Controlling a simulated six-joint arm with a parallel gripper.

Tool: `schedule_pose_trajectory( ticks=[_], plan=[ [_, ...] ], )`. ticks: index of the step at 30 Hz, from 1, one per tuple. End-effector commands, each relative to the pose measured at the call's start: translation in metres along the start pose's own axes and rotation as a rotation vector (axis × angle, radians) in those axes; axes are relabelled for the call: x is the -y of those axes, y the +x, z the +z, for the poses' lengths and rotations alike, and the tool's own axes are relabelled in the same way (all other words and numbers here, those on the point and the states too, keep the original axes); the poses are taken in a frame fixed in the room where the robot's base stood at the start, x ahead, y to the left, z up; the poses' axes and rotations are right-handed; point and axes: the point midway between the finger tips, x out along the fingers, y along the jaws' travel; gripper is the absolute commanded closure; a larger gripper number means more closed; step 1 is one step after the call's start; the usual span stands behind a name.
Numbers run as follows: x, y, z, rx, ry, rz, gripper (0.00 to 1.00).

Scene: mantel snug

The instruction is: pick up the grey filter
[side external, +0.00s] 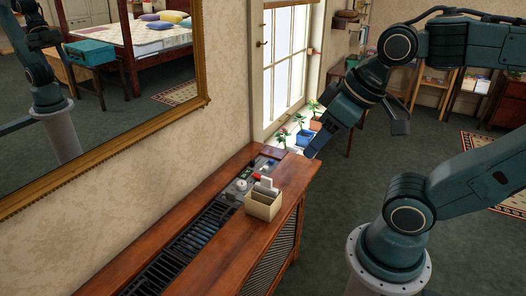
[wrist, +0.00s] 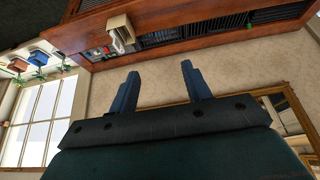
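A cream open-topped box (side external: 262,208) stands on the wooden mantel top, with flat grey and whitish pieces (side external: 265,187) standing up in it. One of these may be the grey filter, but they are too small to tell for sure. The box also shows in the wrist view (wrist: 121,31), near the top and beyond my fingers. My gripper (wrist: 160,69) is open, with two blue fingers well apart and nothing between them. In the side view my gripper (side external: 312,148) is in the air, above and to the right of the box, apart from it.
The wooden cabinet (side external: 292,178) has a dark slatted grille (side external: 190,238) along its top. Small red, white and green items (side external: 254,175) lie behind the box. Potted plants (side external: 304,137) stand by the window. A gold-framed mirror (side external: 204,62) hangs on the wall at left.

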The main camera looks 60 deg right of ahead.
Motion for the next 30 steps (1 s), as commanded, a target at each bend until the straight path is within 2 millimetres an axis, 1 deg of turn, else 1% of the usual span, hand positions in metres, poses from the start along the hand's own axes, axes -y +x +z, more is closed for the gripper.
schedule_pose_trajectory(
  ticks=[9,14,17,20,26,30],
  plan=[
    [0.0,0.0,-0.001,0.001,-0.002,0.0,0.51],
    [-0.001,0.001,-0.008,0.01,-0.024,0.001,0.51],
    [-0.002,0.002,-0.017,0.022,-0.057,0.002,0.51],
    [-0.003,0.004,-0.031,0.039,-0.106,0.002,0.51],
    [-0.009,0.016,-0.067,0.084,-0.234,-0.006,0.51],
    [-0.015,0.028,-0.091,0.115,-0.327,-0.015,0.51]
  ],
)
